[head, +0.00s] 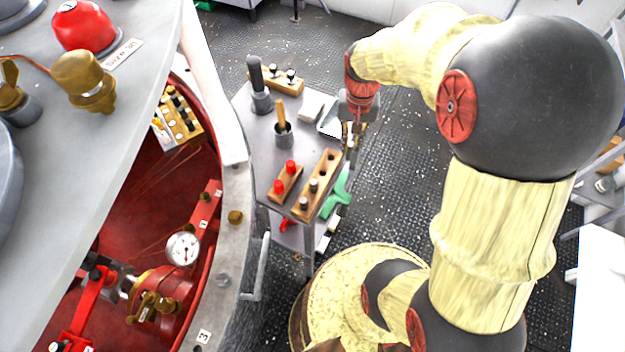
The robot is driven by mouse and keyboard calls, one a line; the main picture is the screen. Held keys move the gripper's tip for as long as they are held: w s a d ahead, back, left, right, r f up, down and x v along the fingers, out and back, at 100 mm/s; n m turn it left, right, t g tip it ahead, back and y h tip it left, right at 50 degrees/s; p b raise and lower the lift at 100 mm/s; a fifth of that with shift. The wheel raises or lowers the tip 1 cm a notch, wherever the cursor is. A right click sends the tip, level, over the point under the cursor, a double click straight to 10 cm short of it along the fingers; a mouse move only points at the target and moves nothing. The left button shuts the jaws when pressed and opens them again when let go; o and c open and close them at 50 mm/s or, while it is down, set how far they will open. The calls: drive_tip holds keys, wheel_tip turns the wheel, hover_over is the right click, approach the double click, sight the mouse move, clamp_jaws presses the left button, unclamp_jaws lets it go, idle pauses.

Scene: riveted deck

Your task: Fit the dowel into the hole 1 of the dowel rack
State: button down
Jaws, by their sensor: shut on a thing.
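The long wooden dowel rack (317,186) lies on the grey cart, in the head view. Grey-and-black pegs stand in its near holes, and dark open holes show toward its far end. The hole numbers are too small to read. My gripper (350,148) points down just right of the rack's far end, by the cart's right edge. It is shut on the dowel, which is small and mostly hidden by the fingers. I cannot tell the dowel's tilt or its height above the cart.
A small wooden block with red pegs (285,183) lies left of the rack. A cup with a wooden handle (282,133), a dark cylinder (260,88) and a block with black knobs (277,82) stand farther back. A red-lined vessel is at left.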

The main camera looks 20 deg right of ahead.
idle(0.6)
drive_tip(key=shift+a+r+p, duration=0.1)
drive_tip(key=shift+r+p, duration=0.25)
drive_tip(key=shift+p, duration=0.05)
drive_tip(key=w+a+r+n+p, duration=0.1)
drive_tip(key=a+r+n+p, duration=0.3)
drive_tip(key=p, duration=0.6)
drive_tip(key=shift+w+d+f+n+b, duration=0.1)
drive_tip(key=shift+w+f+n+b, duration=0.3)
drive_tip(key=shift+f+b, duration=0.35)
drive_tip(key=shift+w+f+n+b, duration=0.3)
drive_tip(key=shift+f+n+b, duration=0.25)
drive_tip(key=shift+f, duration=0.35)
drive_tip(key=shift+w+d+f+n+b, duration=0.1)
drive_tip(key=shift+w+f+n+b, duration=0.25)
drive_tip(key=shift+f+b, duration=0.4)
drive_tip(key=shift+f+b, duration=0.85)
drive_tip(key=shift+f, duration=0.95)
drive_tip(key=c, duration=1.7)
unclamp_jaws()
wheel_tip(320, 180, up, 12)
